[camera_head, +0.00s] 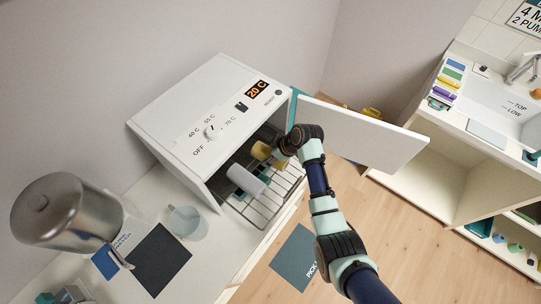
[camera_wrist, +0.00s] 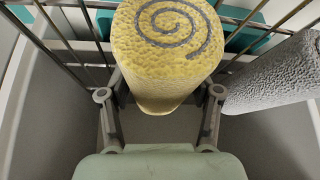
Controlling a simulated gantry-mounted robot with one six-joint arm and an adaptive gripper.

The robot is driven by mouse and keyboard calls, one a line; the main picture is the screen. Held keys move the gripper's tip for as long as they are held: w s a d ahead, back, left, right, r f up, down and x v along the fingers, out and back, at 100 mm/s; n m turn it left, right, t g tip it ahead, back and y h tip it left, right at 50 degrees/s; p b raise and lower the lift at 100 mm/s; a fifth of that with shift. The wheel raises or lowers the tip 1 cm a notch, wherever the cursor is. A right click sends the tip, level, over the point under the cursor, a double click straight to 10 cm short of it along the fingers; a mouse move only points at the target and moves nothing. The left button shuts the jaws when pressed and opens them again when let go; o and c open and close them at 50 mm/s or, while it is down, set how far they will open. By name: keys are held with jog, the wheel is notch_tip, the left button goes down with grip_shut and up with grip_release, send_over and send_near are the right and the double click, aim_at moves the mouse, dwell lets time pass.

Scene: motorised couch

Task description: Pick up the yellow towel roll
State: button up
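The yellow towel roll (camera_wrist: 160,65) has a grey spiral on its end and fills the upper middle of the wrist view. In the head view the yellow roll (camera_head: 261,150) is on the wire rack inside the white warmer cabinet. My gripper (camera_wrist: 160,100) has one finger on each side of the roll, with the roll's lower part between them. A gap seems to show beside each fingertip, so the fingers look spread. In the head view my gripper (camera_head: 281,152) is at the cabinet opening, beside the roll, with its fingers mostly hidden.
A white towel roll (camera_head: 246,180) lies left of the yellow one; a grey-looking roll (camera_wrist: 278,78) is close right in the wrist view. The wire rack (camera_head: 268,207) extends from the cabinet (camera_head: 187,112). The open white door (camera_head: 362,135) stands right of my arm.

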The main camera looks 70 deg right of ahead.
jog(key=c, duration=0.4)
notch_tip(320, 180, up, 10)
jog(key=shift+f, duration=0.1)
jog(key=shift+a, duration=0.1)
